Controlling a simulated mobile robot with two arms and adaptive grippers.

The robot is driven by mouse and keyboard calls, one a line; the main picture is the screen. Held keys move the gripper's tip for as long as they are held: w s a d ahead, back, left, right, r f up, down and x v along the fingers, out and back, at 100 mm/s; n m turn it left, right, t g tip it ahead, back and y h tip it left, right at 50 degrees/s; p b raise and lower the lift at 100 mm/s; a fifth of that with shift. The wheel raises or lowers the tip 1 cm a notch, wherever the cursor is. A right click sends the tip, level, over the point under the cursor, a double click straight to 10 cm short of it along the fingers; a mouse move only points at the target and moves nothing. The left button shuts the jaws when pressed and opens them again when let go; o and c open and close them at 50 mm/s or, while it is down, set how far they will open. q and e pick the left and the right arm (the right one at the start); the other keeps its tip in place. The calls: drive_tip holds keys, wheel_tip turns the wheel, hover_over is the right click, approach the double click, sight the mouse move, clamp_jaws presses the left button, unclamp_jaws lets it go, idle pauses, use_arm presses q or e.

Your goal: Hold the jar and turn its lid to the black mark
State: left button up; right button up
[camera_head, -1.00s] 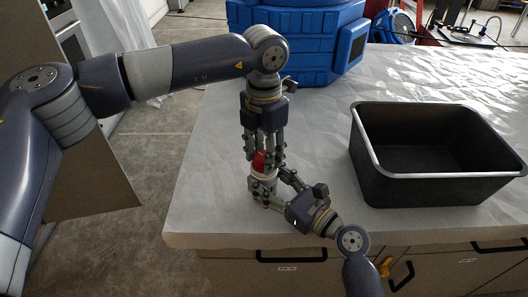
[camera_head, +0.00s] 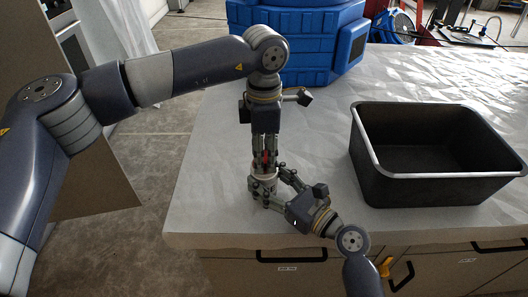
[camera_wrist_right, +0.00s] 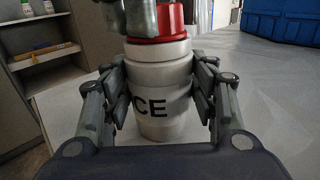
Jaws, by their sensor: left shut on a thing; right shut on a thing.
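The white jar (camera_wrist_right: 160,92) stands upright on the covered table, with black letters "CE" visible on its side in the right wrist view. Its red lid (camera_wrist_right: 170,20) shows at the top of that view; in the head view only a sliver of the lid (camera_head: 265,157) shows between the fingers. My left gripper (camera_head: 265,158) points down from above and is shut on the lid. My right gripper (camera_head: 265,186) comes from the lower right and is shut on the jar body, a finger on each side (camera_wrist_right: 160,100). I cannot see the black mark.
A black open bin (camera_head: 440,180) stands to the right on the white-covered table (camera_head: 215,200). A blue container (camera_head: 310,45) is at the back. The table's front edge is close to the jar, above drawers with black handles (camera_head: 290,257). The tabletop left of the jar is clear.

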use_arm(q)
drive_tip(key=shift+m, duration=0.6)
drive_tip(key=o, duration=1.1)
drive_tip(key=shift+c, duration=0.2)
wheel_tip(320, 180, up, 12)
use_arm(e)
drive_tip(key=o, duration=1.4)
drive_tip(key=shift+o, duration=0.2)
